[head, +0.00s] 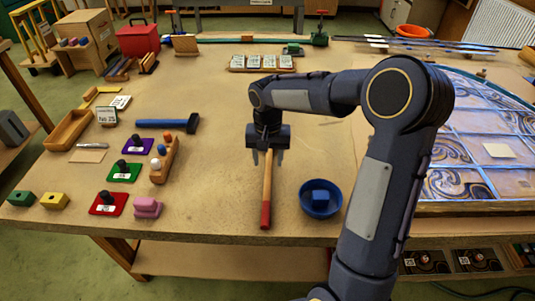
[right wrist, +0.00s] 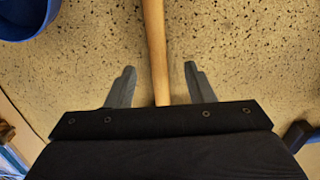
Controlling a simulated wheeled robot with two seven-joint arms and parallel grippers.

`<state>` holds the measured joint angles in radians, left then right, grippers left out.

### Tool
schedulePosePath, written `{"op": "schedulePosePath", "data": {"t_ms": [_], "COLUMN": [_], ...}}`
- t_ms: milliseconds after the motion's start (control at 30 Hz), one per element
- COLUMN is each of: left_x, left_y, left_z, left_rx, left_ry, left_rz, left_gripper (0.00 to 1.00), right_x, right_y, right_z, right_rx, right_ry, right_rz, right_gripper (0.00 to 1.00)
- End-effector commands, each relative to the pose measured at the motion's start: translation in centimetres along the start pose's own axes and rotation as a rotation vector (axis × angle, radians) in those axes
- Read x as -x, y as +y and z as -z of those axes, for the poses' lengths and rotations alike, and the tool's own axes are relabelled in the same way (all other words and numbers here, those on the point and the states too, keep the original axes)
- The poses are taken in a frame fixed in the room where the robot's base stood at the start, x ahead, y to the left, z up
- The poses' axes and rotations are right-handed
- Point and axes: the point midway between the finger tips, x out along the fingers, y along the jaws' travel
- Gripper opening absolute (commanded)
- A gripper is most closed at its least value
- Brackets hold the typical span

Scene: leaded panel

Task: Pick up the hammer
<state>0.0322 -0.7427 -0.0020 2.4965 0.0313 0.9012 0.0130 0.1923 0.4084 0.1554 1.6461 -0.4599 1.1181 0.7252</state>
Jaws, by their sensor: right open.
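A tool with a wooden handle and red end (head: 266,190) lies on the workbench, pointing toward the front edge. Its far end is hidden under my right gripper (head: 267,157), so I cannot see its head. My right gripper is open, pointing down over the handle. In the right wrist view, the bare wooden handle (right wrist: 155,40) runs between the two spread fingers (right wrist: 160,72), with a gap on each side. A blue-handled hammer (head: 165,123) with a dark head lies farther left on the bench. My left gripper is not in view.
A blue bowl (head: 321,199) holding a blue block stands just right of the handle. A leaded panel (head: 480,150) fills the right side. Colored cards and knobs (head: 124,172) and a wooden holder with balls (head: 165,160) lie left. The bench between is clear.

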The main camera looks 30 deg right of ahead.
Motion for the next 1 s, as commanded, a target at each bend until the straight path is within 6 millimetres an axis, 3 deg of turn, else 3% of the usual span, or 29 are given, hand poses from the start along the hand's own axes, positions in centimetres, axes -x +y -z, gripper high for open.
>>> {"op": "schedulePosePath", "data": {"t_ms": [133, 400, 767, 1000], "left_x": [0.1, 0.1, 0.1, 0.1], "left_y": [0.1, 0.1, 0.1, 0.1], "left_z": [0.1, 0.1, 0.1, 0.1], "left_rx": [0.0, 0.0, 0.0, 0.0], "left_ry": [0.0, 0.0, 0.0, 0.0], "left_rz": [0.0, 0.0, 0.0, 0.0], "left_gripper": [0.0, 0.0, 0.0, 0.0], "right_x": [-1.7, -2.1, -2.0, -2.0], "right_y": [0.1, 0.0, 0.0, 0.0], "right_z": [0.0, 0.0, 0.0, 0.1], "right_rx": [0.0, 0.0, 0.0, 0.0], "right_ry": [-0.001, 0.001, 0.001, 0.003], "right_rz": [-0.002, 0.0, 0.0, 0.001], "right_gripper": [0.48, 0.48, 0.02, 0.0]}}
